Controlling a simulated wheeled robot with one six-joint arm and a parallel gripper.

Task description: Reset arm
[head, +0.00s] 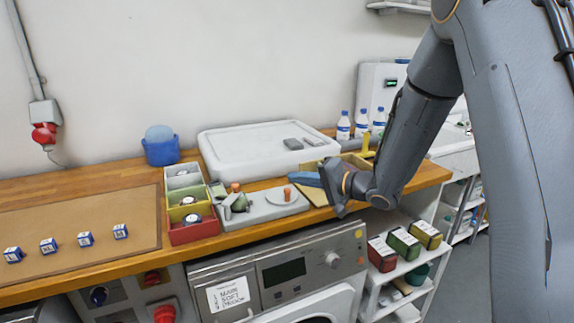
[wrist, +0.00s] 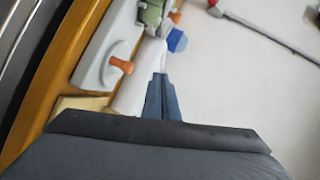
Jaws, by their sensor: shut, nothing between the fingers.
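My gripper (head: 308,179) hangs over the right part of the wooden counter (head: 85,187), pointing left in the head view. Its bluish fingers are together and empty; they also show in the wrist view (wrist: 163,92). The gripper is above and to the right of a light grey board (head: 258,211) with orange knobs (head: 287,193). My arm reaches in from the right and hides part of the counter's right end.
A large white tray (head: 233,138) stands behind the board. Red, yellow and white bins (head: 193,232) stand at its left. Several bottles (head: 343,126) stand at the back right. Small blue-white boxes (head: 85,239) sit on a brown mat (head: 140,209). The washer (head: 300,257) is below.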

